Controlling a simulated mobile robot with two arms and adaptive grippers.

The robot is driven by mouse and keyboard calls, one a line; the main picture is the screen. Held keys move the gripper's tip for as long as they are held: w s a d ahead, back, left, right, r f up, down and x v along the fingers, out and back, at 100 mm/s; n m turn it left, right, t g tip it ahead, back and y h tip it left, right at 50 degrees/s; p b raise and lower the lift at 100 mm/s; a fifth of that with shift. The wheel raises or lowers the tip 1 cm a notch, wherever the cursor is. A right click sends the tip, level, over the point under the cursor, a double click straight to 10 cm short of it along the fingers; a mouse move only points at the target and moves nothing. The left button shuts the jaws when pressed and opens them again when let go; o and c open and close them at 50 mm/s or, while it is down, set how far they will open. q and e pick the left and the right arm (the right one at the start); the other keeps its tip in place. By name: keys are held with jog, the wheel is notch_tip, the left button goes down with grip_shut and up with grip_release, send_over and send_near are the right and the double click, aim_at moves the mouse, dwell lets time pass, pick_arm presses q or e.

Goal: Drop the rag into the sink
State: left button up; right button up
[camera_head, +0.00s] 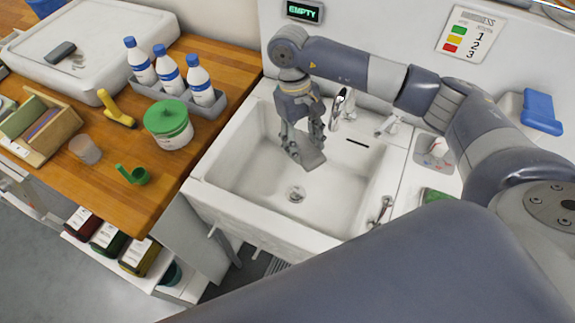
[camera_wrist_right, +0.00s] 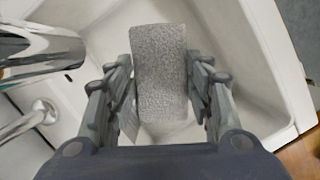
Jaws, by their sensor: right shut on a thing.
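The rag is a grey, speckled, flat piece (camera_wrist_right: 160,75) between the fingers of my right gripper (camera_wrist_right: 160,95) in the right wrist view. In the head view the rag (camera_head: 308,156) shows at the fingertips of my right gripper (camera_head: 303,146). The right gripper points down and is shut on the rag, over the white sink (camera_head: 235,190). The rag appears to be above the basin floor, near its back part. The drain (camera_head: 296,194) is in view in front of it. My left gripper is not in view.
A chrome tap (camera_head: 342,105) stands at the sink's back edge, close to the right gripper. On the wooden counter (camera_head: 190,55) to the left are a green-lidded tub (camera_head: 168,124) and a grey tray of bottles (camera_head: 212,108). A blue-topped box (camera_head: 541,112) is at the right.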

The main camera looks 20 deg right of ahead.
jog(key=shift+f, duration=0.4)
jog(key=o, duration=1.1)
jog(key=shift+r, duration=0.15)
jog(key=v, duration=1.1)
jog(key=shift+w+r, duration=0.1)
jog(key=shift+r, duration=0.25)
jog(key=shift+a, duration=0.1)
